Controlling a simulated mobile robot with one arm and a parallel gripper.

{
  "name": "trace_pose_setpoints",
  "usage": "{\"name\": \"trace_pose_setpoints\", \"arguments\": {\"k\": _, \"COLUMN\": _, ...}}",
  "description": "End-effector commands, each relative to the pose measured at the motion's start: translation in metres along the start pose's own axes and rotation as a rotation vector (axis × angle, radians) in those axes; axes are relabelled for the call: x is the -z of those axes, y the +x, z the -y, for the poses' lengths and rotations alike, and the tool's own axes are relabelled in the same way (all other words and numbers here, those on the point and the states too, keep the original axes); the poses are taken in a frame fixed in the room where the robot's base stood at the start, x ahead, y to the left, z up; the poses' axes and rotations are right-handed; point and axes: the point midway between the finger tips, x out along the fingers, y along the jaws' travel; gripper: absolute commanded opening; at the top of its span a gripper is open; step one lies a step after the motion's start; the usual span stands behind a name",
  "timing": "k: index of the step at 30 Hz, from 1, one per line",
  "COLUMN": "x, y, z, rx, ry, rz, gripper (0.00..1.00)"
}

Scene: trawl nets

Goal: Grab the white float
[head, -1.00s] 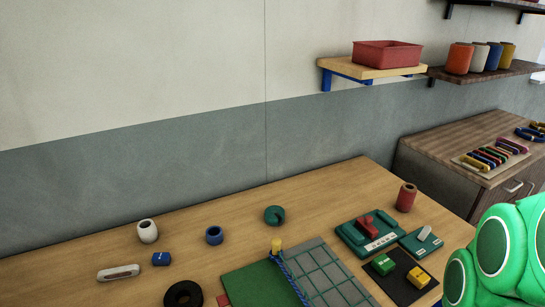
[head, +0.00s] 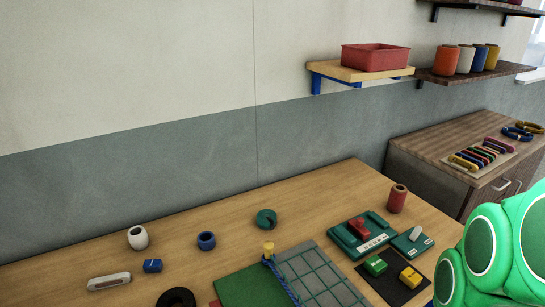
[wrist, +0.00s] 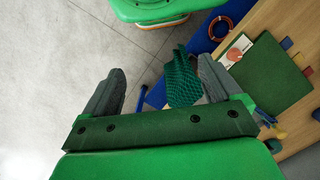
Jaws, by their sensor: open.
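In the head view only my green arm shows, at the lower right.
A blue float (head: 206,240), a blue block (head: 152,266) and a long white piece (head: 108,281) lie near the white float. A black ring (head: 177,298) lies in front. A green mat (head: 248,290) is at centre. Dark green netting (wrist: 182,80) hangs by the table edge.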

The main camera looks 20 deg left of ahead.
Motion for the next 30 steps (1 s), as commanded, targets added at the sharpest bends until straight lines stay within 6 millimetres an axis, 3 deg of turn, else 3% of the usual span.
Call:
{"name": "trace_pose_setpoints", "arguments": {"k": 5, "x": 0.003, "y": -0.001, "z": 0.003, "rx": 0.006, "ry": 0.0, "rz": 0.001, "gripper": 0.92}}
{"name": "trace_pose_setpoints", "arguments": {"k": 11, "x": 0.03, "y": -0.007, "z": 0.033, "rx": 0.068, "ry": 0.01, "rz": -0.006, "gripper": 0.92}}
{"name": "trace_pose_setpoints", "arguments": {"k": 21, "x": 0.097, "y": -0.025, "z": 0.123, "rx": 0.247, "ry": 0.07, "rz": 0.005, "gripper": 0.92}}
{"name": "trace_pose_setpoints", "arguments": {"k": 30, "x": 0.145, "y": -0.035, "z": 0.209, "rx": 0.396, "ry": 0.151, "rz": 0.062, "gripper": 0.92}}
